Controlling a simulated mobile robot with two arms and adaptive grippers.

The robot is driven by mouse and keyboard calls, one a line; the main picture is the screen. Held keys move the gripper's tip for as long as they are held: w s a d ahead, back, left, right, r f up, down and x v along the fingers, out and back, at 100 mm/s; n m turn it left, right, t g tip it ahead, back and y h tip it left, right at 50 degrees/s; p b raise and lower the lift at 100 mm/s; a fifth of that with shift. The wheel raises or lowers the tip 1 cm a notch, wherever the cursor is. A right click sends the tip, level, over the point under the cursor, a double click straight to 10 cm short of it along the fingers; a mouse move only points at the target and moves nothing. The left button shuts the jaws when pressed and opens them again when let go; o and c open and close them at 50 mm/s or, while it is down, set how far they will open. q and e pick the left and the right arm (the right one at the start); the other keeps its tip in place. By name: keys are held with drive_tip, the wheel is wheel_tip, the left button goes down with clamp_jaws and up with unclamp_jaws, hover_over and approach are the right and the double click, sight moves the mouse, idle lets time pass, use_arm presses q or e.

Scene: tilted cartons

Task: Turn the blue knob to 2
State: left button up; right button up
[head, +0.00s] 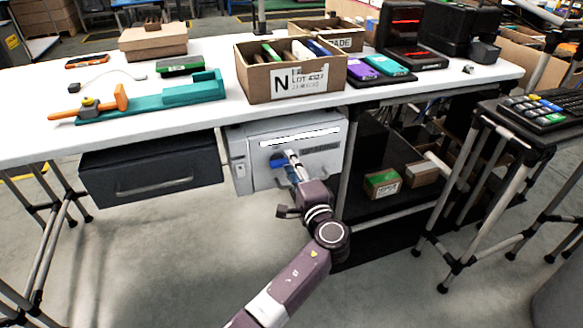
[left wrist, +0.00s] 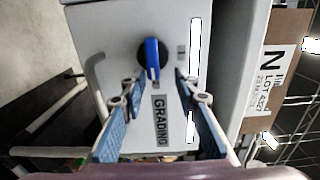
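The blue knob (left wrist: 152,57) is on the front of a grey box marked GRADING (left wrist: 174,22), with a dark round base behind its blue bar. In the head view the knob (head: 279,161) is partly hidden by my left gripper (head: 292,158), on the box (head: 325,141) under the table. In the left wrist view my left gripper (left wrist: 158,80) is open, its two blue fingers spread on either side of the knob's lower end. I cannot tell whether they touch it. No scale numbers are readable around the knob. My right gripper is not in view.
The white table (head: 215,112) overhangs the box. A carton marked N (head: 300,84) stands above it. A dark drawer (head: 150,172) hangs to the left, and a dark shelf (head: 370,207) with small cartons is to the right. The floor in front is clear.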

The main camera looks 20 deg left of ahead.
use_arm(q)
wheel_tip(320, 180, up, 9)
drive_tip(key=shift+r, duration=0.15)
idle(0.4)
